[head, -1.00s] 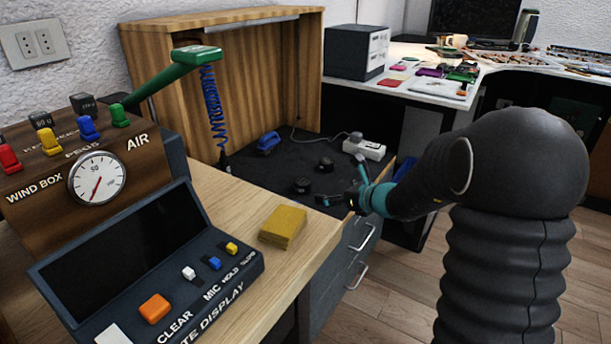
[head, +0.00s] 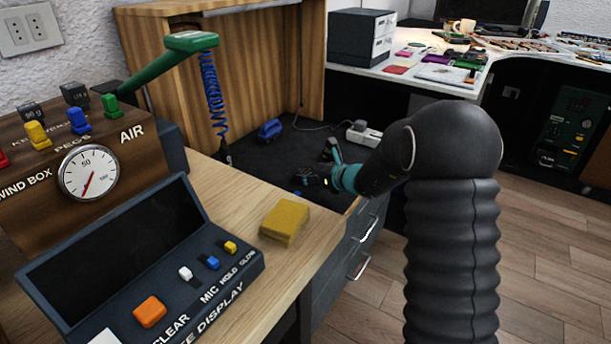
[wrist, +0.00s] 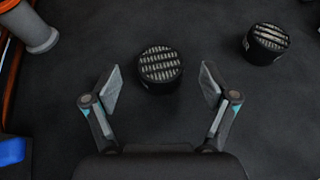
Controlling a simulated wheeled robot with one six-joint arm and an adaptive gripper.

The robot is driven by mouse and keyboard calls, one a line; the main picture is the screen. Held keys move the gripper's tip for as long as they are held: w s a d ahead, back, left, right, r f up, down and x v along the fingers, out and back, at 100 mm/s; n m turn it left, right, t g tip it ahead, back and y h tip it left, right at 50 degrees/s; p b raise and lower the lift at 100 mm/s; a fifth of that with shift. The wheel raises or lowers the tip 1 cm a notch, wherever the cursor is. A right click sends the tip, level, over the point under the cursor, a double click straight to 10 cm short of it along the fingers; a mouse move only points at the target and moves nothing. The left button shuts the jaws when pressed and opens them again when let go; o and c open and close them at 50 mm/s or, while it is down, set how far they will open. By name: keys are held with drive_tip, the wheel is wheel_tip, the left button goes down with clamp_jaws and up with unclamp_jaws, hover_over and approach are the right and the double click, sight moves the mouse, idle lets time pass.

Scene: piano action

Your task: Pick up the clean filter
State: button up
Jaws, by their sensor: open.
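Two short black round filters with pale slatted tops show in the wrist view. One filter (wrist: 160,68) stands upright between and slightly ahead of my fingers, with dark gaps on both sides. The other filter (wrist: 267,43) stands farther right, outside the right finger. I cannot tell for sure which is the clean one. My gripper (head: 318,164) is open and empty, low over the dark mat in the head view. There, the gripper and its dark fingers make the filters hard to make out.
The dark mat (head: 262,165) lies before a wooden back panel (head: 265,75). A blue object (head: 268,130) and a white power strip (head: 364,134) lie on it. A yellow block (head: 285,222) and a control console (head: 150,262) stand on the nearer wooden top. A grey cylinder (wrist: 36,32) is at left.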

sight(305, 171)
drive_tip(key=shift+x, duration=1.8)
drive_tip(key=c, duration=1.2)
drive_tip(key=shift+r, duration=0.1)
